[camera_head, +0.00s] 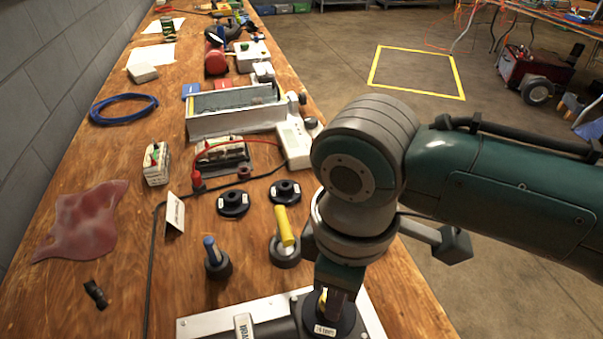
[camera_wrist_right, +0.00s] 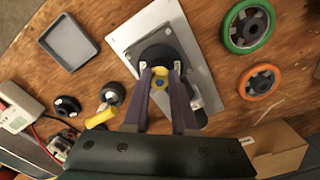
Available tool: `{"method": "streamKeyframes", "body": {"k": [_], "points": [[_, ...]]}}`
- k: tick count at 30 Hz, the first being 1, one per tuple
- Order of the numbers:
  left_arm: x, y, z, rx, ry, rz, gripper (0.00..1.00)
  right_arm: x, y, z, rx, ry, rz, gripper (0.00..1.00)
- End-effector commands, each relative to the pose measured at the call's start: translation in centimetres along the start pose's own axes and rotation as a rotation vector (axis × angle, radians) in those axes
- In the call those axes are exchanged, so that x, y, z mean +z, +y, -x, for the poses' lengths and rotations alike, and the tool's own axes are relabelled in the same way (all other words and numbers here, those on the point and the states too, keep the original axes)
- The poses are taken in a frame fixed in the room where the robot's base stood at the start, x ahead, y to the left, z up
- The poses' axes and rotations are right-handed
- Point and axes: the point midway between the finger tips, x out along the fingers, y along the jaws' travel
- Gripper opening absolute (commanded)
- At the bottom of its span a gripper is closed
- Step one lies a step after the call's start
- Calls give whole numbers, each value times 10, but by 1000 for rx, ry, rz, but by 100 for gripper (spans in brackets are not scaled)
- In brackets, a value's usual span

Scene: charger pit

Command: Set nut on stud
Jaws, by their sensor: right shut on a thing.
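My right gripper (camera_head: 335,298) points down over a metal plate (camera_head: 366,314) at the front of the bench. In the right wrist view its fingers (camera_wrist_right: 160,84) are shut on a small yellow nut (camera_wrist_right: 160,72), with a dark blue centre showing in it. The nut is mostly hidden behind the fingers in the head view. Below it is a black round base (camera_head: 345,322) with a white label. I cannot tell whether the blue centre is a stud, or whether the nut touches it. My left gripper is not in view.
A yellow-handled tool (camera_head: 285,226) and a blue-topped one (camera_head: 210,247) stand in black holders left of my arm. Two black discs (camera_head: 233,203) lie behind them. Green (camera_wrist_right: 248,25) and orange (camera_wrist_right: 262,81) wheels lie beside the plate in the wrist view.

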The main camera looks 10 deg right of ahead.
Motion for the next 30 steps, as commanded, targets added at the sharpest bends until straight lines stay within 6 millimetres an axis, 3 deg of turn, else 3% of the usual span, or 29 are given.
{"method": "streamKeyframes", "body": {"k": [2, 3, 12, 22, 30], "points": [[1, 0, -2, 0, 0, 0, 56, 0, 0, -2, 0, 0, 0, 0], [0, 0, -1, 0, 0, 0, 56, 0, 0, -2, 0, 0, 0, 27], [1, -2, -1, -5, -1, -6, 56, 0, 0, -2, 0, 0, 0, 60], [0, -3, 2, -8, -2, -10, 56, 0, 0, 6, 1, 1, 0, 60], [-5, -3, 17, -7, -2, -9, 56, -1, 1, 58, 2, 4, 1, 60]]}}
